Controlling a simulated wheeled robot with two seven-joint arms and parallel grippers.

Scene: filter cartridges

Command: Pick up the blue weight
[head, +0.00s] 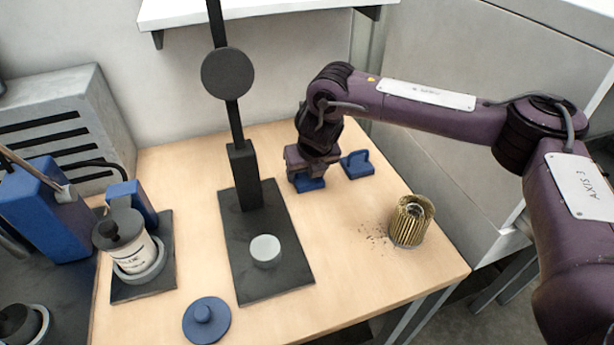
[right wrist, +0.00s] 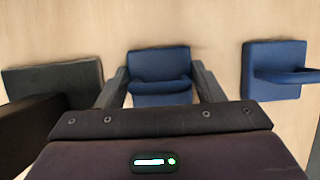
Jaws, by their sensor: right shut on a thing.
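A blue weight (head: 310,184), a block with a handle, is at the back right of the wooden table, under my right gripper (head: 311,170). In the right wrist view it also shows (right wrist: 160,68) between the two dark fingers of my right gripper (right wrist: 163,88), which is shut on it. It looks upright and at or very near the table top; I cannot tell if there is a gap below. A second, similar blue block with a handle (head: 357,164) stands apart to its right and also shows in the right wrist view (right wrist: 270,70). My left gripper is out of view.
A dark stand (head: 277,282) with an upright post and a pale disc (head: 265,250) is left of the gripper. A round blue knobbed disc (head: 206,320) lies in front. A pleated golden cartridge (head: 410,222) stands near the right edge, with dark crumbs beside it. A lidded canister (head: 128,245) is left.

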